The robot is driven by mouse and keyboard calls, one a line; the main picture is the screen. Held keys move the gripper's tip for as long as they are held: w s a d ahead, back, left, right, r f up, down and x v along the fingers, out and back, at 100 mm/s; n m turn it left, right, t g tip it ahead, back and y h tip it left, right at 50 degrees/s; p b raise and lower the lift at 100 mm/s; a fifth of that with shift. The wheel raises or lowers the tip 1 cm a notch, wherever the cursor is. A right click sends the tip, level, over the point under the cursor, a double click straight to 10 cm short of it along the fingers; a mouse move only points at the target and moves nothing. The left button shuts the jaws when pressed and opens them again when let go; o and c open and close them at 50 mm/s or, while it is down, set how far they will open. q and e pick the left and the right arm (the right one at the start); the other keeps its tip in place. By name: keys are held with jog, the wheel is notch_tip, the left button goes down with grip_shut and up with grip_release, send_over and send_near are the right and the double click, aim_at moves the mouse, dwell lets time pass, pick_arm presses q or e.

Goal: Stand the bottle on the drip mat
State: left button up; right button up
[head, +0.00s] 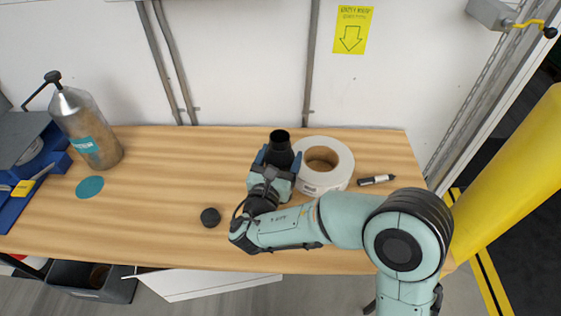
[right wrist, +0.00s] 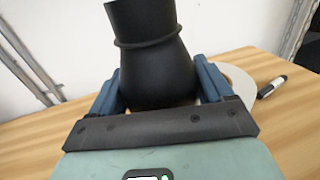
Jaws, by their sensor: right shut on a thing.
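My right gripper (head: 279,163) is shut on a black bottle (head: 279,143), its blue fingers on either side of the body. The bottle also shows in the right wrist view (right wrist: 150,60), with a ring around its neck and its mouth up. Its base is hidden, so I cannot tell if it touches the table. A flat teal disc (head: 89,187), which looks like the drip mat, lies bare on the table at the left, in front of a metal canister. My left gripper is not in view.
The metal canister (head: 87,128) with a teal label stands behind the teal disc, beside a blue holder (head: 53,160). A white roll (head: 336,178) is right of the bottle, then a marker (head: 376,180). A small black puck (head: 210,217) lies left of my gripper. The table's left-middle is mostly clear.

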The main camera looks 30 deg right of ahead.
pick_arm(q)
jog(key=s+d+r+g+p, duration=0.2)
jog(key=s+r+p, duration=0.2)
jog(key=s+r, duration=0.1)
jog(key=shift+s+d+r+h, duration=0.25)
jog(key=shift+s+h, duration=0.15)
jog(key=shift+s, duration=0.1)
pick_arm(e)
notch_tip(320, 180, up, 17)
jog(key=shift+a, duration=0.1)
